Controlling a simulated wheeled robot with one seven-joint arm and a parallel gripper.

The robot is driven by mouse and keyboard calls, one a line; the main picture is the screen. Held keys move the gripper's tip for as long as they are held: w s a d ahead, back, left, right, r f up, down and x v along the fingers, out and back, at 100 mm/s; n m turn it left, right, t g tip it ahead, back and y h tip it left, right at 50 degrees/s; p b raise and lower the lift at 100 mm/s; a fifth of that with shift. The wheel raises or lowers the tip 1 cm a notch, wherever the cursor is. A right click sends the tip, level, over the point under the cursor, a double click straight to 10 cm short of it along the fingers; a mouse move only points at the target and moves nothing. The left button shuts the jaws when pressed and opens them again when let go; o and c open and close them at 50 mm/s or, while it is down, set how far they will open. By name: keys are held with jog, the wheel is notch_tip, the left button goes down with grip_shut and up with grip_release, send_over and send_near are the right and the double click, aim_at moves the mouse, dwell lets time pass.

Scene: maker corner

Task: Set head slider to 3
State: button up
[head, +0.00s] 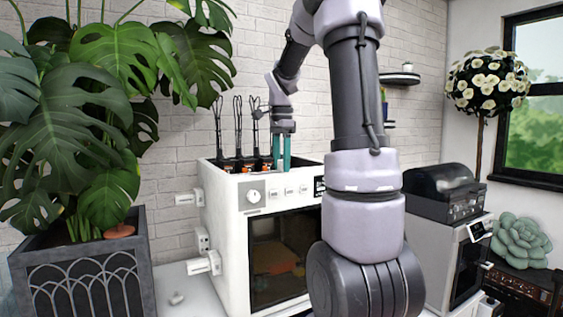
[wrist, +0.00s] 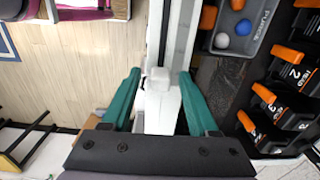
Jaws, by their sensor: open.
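My gripper (head: 282,165) has teal fingers pointing down, over the top of the white machine (head: 225,255) near its front rim. In the wrist view the fingers (wrist: 158,105) are apart, with a white protruding piece (wrist: 160,108) showing between them. I cannot tell whether it is the head slider or whether the fingers touch it. Orange-tabbed slots marked 2 HEAD (wrist: 292,72) and 3 HEAD (wrist: 268,98) lie to the right. In the head view the front panel has a round knob (head: 253,196) and several small controls (head: 289,192). No slider setting is readable.
White fittings (head: 187,199) and (head: 203,264) stick out from the machine's left side. A potted plant (head: 80,280) crowds the left. A dark-topped appliance (head: 440,195) stands at right. A grey tray with balls (wrist: 232,35) lies beside the slots. Open floor (wrist: 80,70) shows left.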

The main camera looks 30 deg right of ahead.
jog(key=shift+c, duration=0.3)
grip_shut()
dwell(1.1)
